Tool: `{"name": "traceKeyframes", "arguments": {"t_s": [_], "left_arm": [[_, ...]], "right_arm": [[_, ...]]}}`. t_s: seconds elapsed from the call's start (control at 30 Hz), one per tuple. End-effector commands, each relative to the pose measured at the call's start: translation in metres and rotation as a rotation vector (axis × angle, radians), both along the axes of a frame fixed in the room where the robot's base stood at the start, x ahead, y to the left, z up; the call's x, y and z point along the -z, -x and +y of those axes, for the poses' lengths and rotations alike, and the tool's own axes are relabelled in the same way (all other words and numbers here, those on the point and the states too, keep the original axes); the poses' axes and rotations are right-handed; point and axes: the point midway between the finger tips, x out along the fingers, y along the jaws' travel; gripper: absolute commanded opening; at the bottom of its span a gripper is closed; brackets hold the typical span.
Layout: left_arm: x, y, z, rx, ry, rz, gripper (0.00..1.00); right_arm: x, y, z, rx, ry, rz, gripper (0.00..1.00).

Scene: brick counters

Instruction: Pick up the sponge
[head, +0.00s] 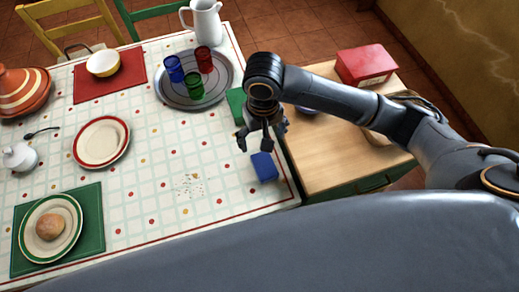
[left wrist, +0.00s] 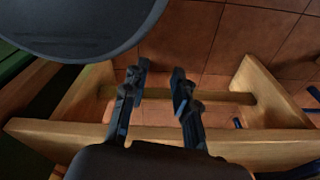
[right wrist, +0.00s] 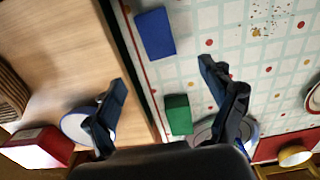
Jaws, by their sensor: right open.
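A blue block (head: 264,167) lies near the right edge of the table, and a green block (head: 236,104) lies farther back along that edge. Either could be the sponge; I cannot tell which from their looks. In the right wrist view, the blue block (right wrist: 155,33) is at the top and the green block (right wrist: 179,114) lower, between the fingers. My right gripper (head: 256,143) is open and empty above the table edge, between the two blocks in the head view. My left gripper (left wrist: 158,72) is open and empty, away from the table, over wooden furniture and floor.
A round tray (head: 172,98) holds blue, red and green glasses left of the right gripper. A wooden-topped counter (head: 330,150) adjoins the table, with a red box (head: 366,64) on it. Plates, a tagine (head: 20,92) and a white pitcher (head: 204,22) stand elsewhere.

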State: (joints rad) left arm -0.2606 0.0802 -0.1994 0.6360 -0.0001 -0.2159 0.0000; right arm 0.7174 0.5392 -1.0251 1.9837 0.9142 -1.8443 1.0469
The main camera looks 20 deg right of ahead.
Motion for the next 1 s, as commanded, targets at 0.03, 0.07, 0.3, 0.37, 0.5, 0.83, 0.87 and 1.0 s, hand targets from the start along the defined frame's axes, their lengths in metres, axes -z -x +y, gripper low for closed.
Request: {"name": "traceKeyframes", "arguments": {"t_s": [0.03, 0.07, 0.3, 0.37, 0.5, 0.83, 0.87, 1.0], "left_arm": [[0.0, 0.003, 0.0, 0.0, 0.0, 0.004, 0.28], [0.0, 0.006, 0.0, 0.0, 0.0, 0.007, 0.28], [0.003, 0.066, 0.003, 0.001, -0.008, 0.096, 0.28], [0.003, 0.073, 0.003, 0.002, -0.008, 0.106, 0.28], [0.003, 0.064, 0.003, 0.002, -0.007, 0.093, 0.28], [-0.008, 0.025, 0.0, 0.001, -0.001, 0.034, 0.28], [-0.008, 0.026, 0.0, 0.001, -0.001, 0.036, 0.28], [-0.007, 0.038, 0.001, 0.001, -0.002, 0.053, 0.28]], "right_arm": [[0.006, 0.001, -0.001, 0.001, 0.003, 0.005, 0.83], [0.01, 0.001, -0.001, 0.002, 0.004, 0.006, 0.83], [0.057, 0.002, -0.001, 0.001, 0.002, 0.004, 0.83], [0.067, 0.002, -0.001, 0.0, 0.001, 0.003, 0.83], [0.08, 0.002, 0.0, -0.001, 0.0, 0.001, 0.83], [0.117, 0.004, -0.005, -0.001, 0.001, 0.002, 0.83], [0.122, 0.004, -0.005, -0.001, 0.001, 0.002, 0.83], [0.134, 0.004, -0.005, -0.002, 0.001, -0.001, 0.83]]}}
